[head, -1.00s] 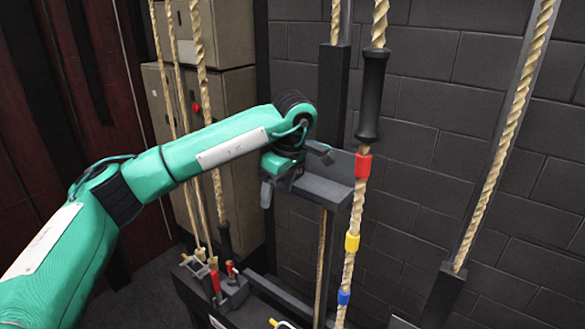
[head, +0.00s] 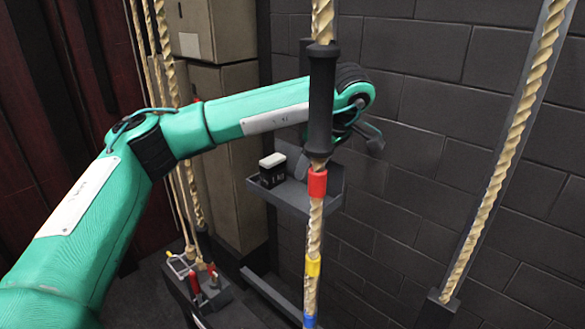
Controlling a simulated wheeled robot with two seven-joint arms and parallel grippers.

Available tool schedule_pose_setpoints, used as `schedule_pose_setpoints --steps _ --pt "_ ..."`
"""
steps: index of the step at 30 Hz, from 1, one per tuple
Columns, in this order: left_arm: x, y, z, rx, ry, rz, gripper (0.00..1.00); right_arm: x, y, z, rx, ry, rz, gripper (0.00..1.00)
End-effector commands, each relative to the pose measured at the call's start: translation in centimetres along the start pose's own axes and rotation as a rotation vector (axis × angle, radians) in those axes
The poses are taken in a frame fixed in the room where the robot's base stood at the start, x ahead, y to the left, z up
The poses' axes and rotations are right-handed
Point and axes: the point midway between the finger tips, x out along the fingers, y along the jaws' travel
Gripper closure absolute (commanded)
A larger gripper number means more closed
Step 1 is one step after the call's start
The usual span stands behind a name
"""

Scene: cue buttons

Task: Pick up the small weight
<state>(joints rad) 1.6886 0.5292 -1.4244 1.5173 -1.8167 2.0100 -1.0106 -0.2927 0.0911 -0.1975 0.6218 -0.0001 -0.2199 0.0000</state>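The small weight (head: 272,175) is a dark block with a pale top. It sits on a dark grey wall shelf (head: 290,198), towards its left end. My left arm reaches in from the left, and my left gripper (head: 340,155) is above the shelf's right part, to the right of the weight and apart from it. Its fingers look spread and hold nothing visible. The rope and its black grip partly hide the gripper. My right gripper is not in view.
A rope with a black grip (head: 321,100) and red, yellow and blue bands hangs in front of the shelf. Another rope (head: 500,165) runs down at the right. Levers with red handles (head: 195,282) stand low at the left.

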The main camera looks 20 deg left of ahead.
Motion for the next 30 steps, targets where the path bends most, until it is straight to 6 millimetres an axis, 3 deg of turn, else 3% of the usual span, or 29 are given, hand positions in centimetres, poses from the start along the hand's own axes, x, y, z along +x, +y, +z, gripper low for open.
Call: schedule_pose_setpoints --steps 5,15,26,30 --pt "0.6 0.0 -1.8 -0.004 -0.003 -0.002 0.35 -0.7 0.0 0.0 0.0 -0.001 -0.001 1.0" --pt "3.1 -0.1 -8.2 -0.004 -0.001 -0.003 0.35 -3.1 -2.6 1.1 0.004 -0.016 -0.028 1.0" --pt "4.4 -0.1 -11.2 -0.003 0.0 -0.002 0.35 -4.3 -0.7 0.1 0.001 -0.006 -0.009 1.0" --pt "6.8 -0.1 -11.2 0.001 -0.001 -0.005 0.35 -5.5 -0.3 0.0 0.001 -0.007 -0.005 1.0"
